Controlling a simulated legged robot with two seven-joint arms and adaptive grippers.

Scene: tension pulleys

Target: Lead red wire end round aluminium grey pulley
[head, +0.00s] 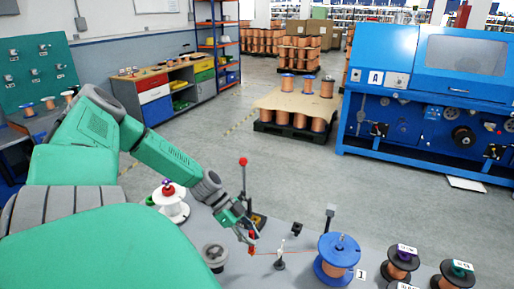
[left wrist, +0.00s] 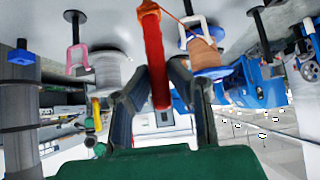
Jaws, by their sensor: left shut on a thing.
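My left gripper (head: 247,232) is over the bench, shut on the red wire end (head: 252,242). In the left wrist view the red end (left wrist: 154,60) is a long red rod between the two fingers (left wrist: 165,95). The thin orange-red wire (head: 268,252) runs right from it, past a small white-tipped post (head: 281,260), to the copper spool with blue flanges (head: 338,262). The aluminium grey pulley (head: 214,256) stands left of and nearer than the gripper, apart from the wire. My right gripper is not in view.
A post with a red ball (head: 243,163) stands just behind the gripper. A white spool (head: 172,207) is at the left; black-flanged spools (head: 400,262) are at the right. A small black block (head: 297,229) and a grey-topped post (head: 330,214) stand at the bench's far edge.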

